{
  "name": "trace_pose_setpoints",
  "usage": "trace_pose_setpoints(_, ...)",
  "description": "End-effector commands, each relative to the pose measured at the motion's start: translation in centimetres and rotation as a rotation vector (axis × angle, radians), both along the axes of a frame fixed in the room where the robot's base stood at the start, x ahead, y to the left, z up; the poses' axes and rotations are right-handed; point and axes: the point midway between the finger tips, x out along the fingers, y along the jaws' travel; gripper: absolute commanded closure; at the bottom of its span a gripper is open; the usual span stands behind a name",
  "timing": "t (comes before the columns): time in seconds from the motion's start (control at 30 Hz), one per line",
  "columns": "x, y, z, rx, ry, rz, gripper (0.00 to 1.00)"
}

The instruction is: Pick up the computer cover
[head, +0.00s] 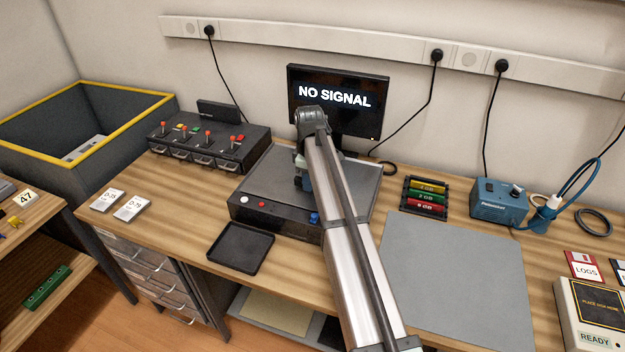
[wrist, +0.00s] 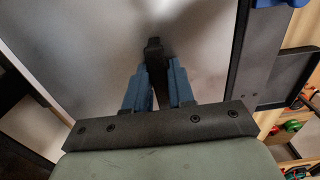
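The computer cover (head: 356,182) is the flat grey top panel of the dark computer case (head: 276,213) on the bench. In the wrist view the cover (wrist: 85,50) fills most of the picture, with a dark handle (wrist: 153,50) standing on it. My gripper (wrist: 158,72) is low over the cover, with one blue finger on each side of the handle. Little or no gap shows between fingers and handle, and I cannot tell whether they press on it. In the head view my arm hides the handle and most of the gripper (head: 304,178).
A monitor (head: 338,80) reading "NO SIGNAL" stands behind the case. A switch box (head: 210,148) is at left, a black tray (head: 240,248) in front. Memory modules (head: 426,197) and a blue power box (head: 498,203) are at right. A grey mat (head: 455,275) lies bare.

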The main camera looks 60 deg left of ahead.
Motion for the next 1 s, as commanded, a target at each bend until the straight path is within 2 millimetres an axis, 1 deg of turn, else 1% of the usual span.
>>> trace_pose_setpoints(0.03,0.0,0.0,0.0,0.000,0.000,0.000,0.82)
trace_pose_setpoints(0.2,0.0,0.0,0.0,0.000,0.000,0.000,0.98)
trace_pose_setpoints(0.23,0.0,0.0,0.0,0.000,0.000,0.000,1.00)
trace_pose_setpoints(0.67,0.0,0.0,0.0,0.001,-0.001,0.000,1.00)
trace_pose_setpoints(0.77,0.0,0.0,0.3,0.001,0.000,0.000,1.00)
trace_pose_setpoints(0.87,0.0,0.1,1.3,0.002,-0.001,0.000,1.00)
trace_pose_setpoints(1.0,0.0,0.1,3.5,0.002,-0.001,0.000,1.00)
